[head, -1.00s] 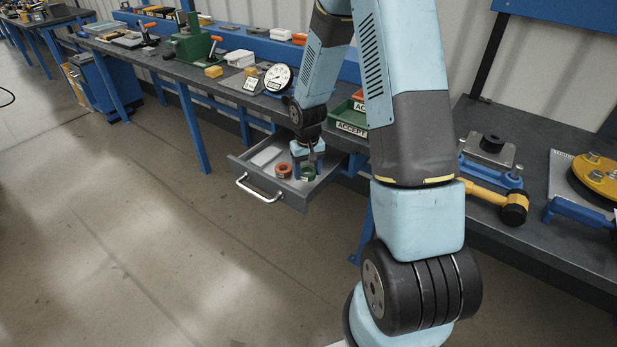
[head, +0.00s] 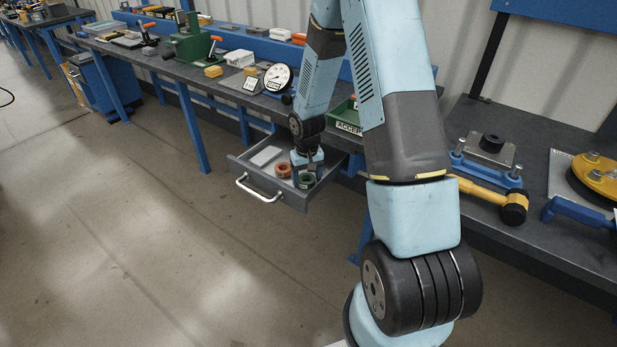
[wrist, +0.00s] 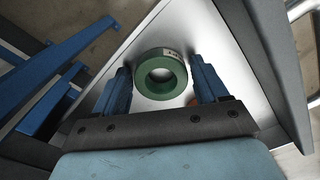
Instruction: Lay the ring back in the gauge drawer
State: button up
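The green ring (head: 307,181) with a small pale label is in the open grey gauge drawer (head: 241,169), toward its right side. I cannot tell whether the ring touches the drawer floor. An orange-red ring (head: 283,170) sits just left of it; in the wrist view it is mostly hidden behind the right finger.
A pale flat plate (head: 266,156) lies in the drawer's back left. The drawer's silver handle (head: 258,190) faces the open floor. The bench above carries a dial gauge (head: 278,77) and a green ACCEPT bin (head: 346,117). A yellow mallet (head: 513,207) lies on the right bench.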

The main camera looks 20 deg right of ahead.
jog(key=shift+r, duration=0.1)
jog(key=s+r+t, duration=0.1)
jog(key=s+r, duration=0.2)
jog(key=r, duration=0.7)
jog(key=s+r+t, duration=0.1)
jog(key=s+r, duration=0.3)
jog(key=r, duration=0.7)
jog(key=s+r+t, duration=0.1)
jog(key=s+r, duration=0.2)
jog(key=r, duration=0.7)
jog(key=s+r+t, duration=0.1)
jog(key=s+r, duration=0.4)
jog(key=s, duration=0.4)
jog(key=s+r+t, duration=0.1)
jog(key=s+r, duration=0.4)
jog(key=s, duration=0.3)
jog(key=shift+s+d+m+t, duration=0.25)
jog(key=shift+s+m+t, duration=0.05)
jog(key=shift+s, duration=0.05)
